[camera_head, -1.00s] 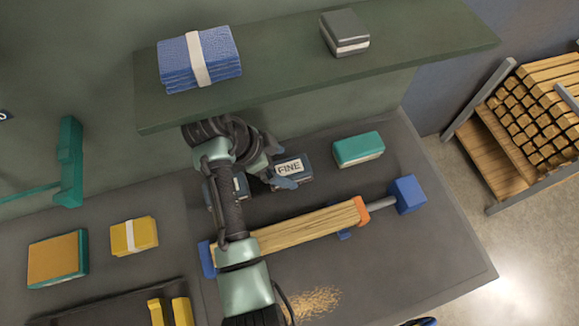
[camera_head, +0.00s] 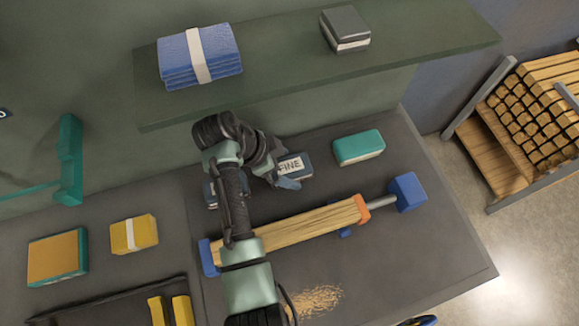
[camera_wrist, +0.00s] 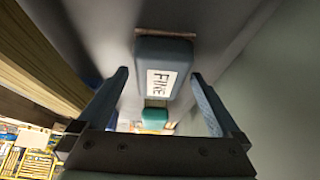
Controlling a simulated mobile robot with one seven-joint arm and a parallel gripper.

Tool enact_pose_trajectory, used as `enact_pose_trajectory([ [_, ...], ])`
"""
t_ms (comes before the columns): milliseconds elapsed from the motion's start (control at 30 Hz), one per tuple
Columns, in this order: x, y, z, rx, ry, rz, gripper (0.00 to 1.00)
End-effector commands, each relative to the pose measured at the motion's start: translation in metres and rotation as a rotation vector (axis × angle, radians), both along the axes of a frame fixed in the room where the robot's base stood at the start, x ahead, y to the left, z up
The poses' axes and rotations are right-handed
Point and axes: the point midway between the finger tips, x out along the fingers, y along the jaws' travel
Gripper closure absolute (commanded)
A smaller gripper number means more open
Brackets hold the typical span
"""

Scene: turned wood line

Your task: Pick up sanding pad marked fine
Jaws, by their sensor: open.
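The sanding pad marked FINE (camera_head: 303,161) is a dark blue block with a white label on the bench, below the shelf. My gripper (camera_head: 287,179) is beside it and covers part of its left and front. In the wrist view, the pad (camera_wrist: 166,49) shows ahead, its label readable. The open fingers of my gripper (camera_wrist: 160,76) stand to either side of its near part, with gaps visible and nothing held. Whether the fingers reach down around its sides is hard to tell.
A teal block (camera_head: 358,148) lies right of the pad. A wooden piece (camera_head: 305,227) in a blue clamp lies in front. A green shelf (camera_head: 290,70) overhangs behind, bearing blue cloths (camera_head: 175,60) and a grey block (camera_head: 345,27). Another dark blue thing is mostly hidden behind my arm.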

Motion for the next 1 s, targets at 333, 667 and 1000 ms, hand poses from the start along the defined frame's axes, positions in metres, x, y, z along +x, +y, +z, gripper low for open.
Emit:
enact_pose_trajectory([
  [333, -0.0001, 0.0000, 0.0000, 0.000, 0.000, 0.000, 0.27],
  [667, -0.0001, 0.0000, 0.0001, 0.000, 0.000, 0.000, 0.86],
  [1000, 0.0003, 0.0001, 0.0046, 0.000, -0.001, 0.000, 0.88],
])
